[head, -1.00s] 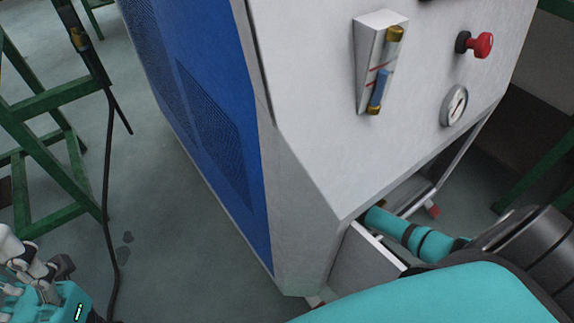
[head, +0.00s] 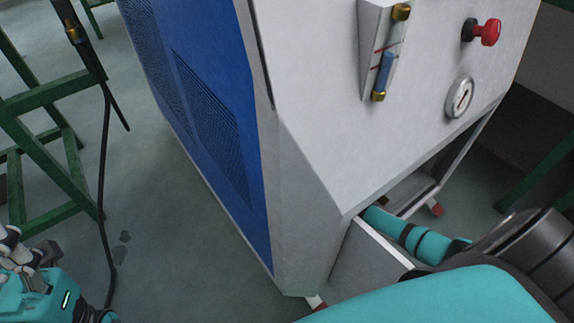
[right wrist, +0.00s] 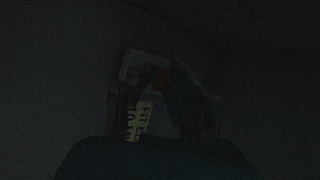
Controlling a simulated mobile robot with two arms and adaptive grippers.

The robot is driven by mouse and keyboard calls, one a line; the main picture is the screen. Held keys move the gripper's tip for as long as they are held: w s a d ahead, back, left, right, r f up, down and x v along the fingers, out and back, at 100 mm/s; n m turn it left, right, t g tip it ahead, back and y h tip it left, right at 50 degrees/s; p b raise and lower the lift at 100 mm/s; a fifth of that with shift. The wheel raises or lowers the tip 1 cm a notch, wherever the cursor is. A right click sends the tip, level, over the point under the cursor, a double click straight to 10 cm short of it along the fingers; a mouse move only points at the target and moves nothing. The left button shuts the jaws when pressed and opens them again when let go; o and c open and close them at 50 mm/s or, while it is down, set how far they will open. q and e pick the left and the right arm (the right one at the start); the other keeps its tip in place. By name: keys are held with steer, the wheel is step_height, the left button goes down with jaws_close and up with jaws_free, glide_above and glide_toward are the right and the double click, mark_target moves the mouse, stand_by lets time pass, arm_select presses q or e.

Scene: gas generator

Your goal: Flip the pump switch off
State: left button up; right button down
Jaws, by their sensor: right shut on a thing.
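In the head view, my right arm reaches into the open lower bay of the generator (head: 330,130), and that gripper is hidden there. My left gripper (head: 18,250) is at the lower left, apart from the generator, its jaw state unclear.
The generator front carries a flow meter (head: 384,55), a red knob (head: 488,32) and a round gauge (head: 460,97). A panel edge (head: 385,243) borders the bay beside my right arm. A green stand (head: 45,97) with a hanging black cable (head: 103,180) is at left. Floor between is clear.

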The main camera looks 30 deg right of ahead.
steer(key=shift+f, duration=0.1)
steer(key=c, duration=1.3)
jaws_free()
steer(key=v, duration=1.2)
steer(key=shift+w+f, duration=0.1)
steer(key=shift+f, duration=0.05)
